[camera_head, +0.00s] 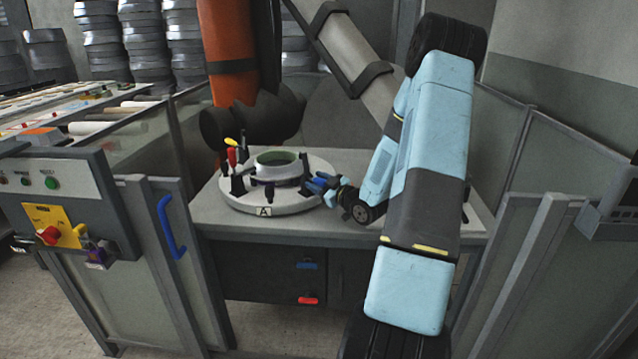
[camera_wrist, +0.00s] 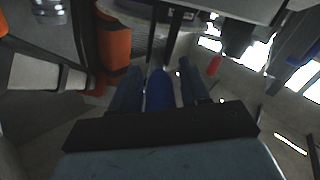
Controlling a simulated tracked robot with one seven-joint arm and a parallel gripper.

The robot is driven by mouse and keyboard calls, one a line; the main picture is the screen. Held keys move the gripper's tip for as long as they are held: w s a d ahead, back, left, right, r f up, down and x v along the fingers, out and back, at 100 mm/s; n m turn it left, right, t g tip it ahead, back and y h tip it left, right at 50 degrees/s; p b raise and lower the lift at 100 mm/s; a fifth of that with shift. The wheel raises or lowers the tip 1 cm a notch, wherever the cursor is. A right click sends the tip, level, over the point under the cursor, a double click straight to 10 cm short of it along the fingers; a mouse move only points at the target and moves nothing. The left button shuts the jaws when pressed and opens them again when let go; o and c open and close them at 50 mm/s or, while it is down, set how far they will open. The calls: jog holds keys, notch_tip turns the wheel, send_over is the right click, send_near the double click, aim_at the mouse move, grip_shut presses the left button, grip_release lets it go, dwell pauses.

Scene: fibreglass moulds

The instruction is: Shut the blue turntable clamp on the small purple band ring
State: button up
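The turntable (camera_head: 233,198) is a pale round disc marked A on the grey bench. A small ring (camera_head: 277,158) sits at its middle; it looks pale with a greenish inside, and I cannot make out purple in the head view. The blue clamp handle (camera_head: 318,185) is at the turntable's right side, toward my gripper (camera_head: 332,187). In the wrist view the blue handle (camera_wrist: 159,90) lies between the two dark fingers of my gripper (camera_wrist: 161,72). Small gaps appear beside it, so the fingers look open around it. Where the clamp's tip meets the ring is unclear.
Clamps with red (camera_head: 231,157) and yellow (camera_head: 231,142) handles stand at the turntable's left. An orange robot arm (camera_head: 228,45) hangs behind it. Fence panels (camera_head: 568,150) flank the bench (camera_head: 390,160). A control box (camera_head: 55,185) stands at the left.

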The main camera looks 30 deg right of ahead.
grip_shut()
jog(key=shift+d, duration=0.25)
